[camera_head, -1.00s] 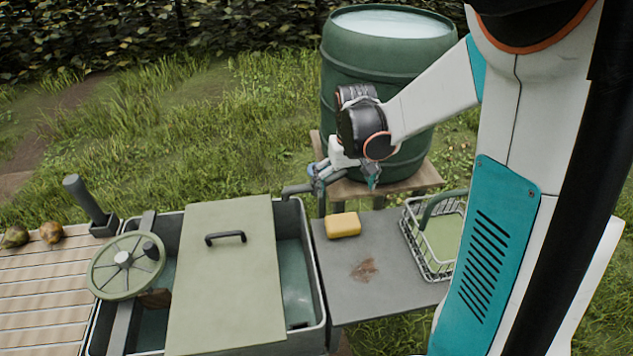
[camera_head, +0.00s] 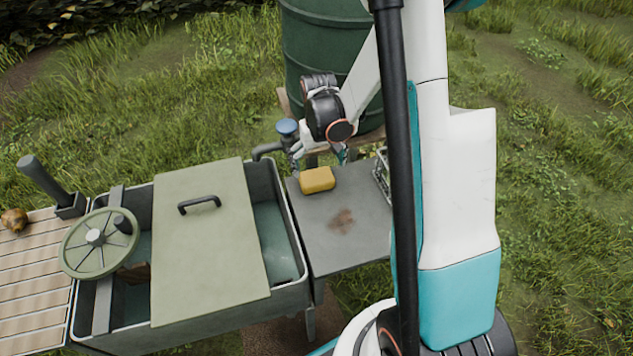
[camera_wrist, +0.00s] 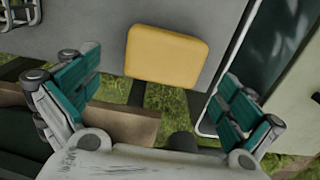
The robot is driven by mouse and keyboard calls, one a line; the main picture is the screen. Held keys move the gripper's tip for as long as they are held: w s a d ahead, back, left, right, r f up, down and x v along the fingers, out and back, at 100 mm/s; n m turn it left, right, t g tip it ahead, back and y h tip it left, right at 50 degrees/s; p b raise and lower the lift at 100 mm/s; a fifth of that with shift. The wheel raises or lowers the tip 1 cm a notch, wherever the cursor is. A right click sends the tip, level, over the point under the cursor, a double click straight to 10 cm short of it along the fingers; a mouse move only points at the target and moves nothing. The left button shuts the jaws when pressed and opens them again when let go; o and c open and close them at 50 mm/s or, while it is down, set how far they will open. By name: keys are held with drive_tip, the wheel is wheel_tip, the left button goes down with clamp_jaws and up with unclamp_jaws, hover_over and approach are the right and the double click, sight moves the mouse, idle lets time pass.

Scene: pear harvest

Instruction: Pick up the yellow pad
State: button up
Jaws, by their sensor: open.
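The yellow pad (camera_head: 318,180) lies flat on the grey side table (camera_head: 315,222), near its back edge. In the wrist view the yellow pad (camera_wrist: 167,56) sits in the upper middle, ahead of and between the fingers, touching neither. My gripper (camera_wrist: 160,95) is open and empty, with its teal finger pads spread wide on both sides. In the head view my gripper (camera_head: 318,158) hangs just behind and above the pad; its fingertips are partly hidden by the wrist.
The lidded wash basin (camera_head: 210,240) stands left of the table, with a handwheel (camera_head: 97,240). A tap with a blue knob (camera_head: 287,128) is close beside my gripper. A green barrel (camera_head: 325,50) stands behind. A wire basket (camera_head: 381,177) is partly hidden at right.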

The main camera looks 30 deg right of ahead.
sight(317, 176)
drive_tip(key=f, duration=0.1)
drive_tip(key=f+b, duration=0.1)
drive_tip(key=f, duration=0.1)
drive_tip(key=f+b, duration=0.1)
drive_tip(key=f, duration=0.1)
drive_tip(key=shift+s+a+f, duration=0.1)
drive_tip(key=shift+a+f, duration=0.05)
drive_tip(key=shift+a, duration=0.15)
drive_tip(key=c, duration=1)
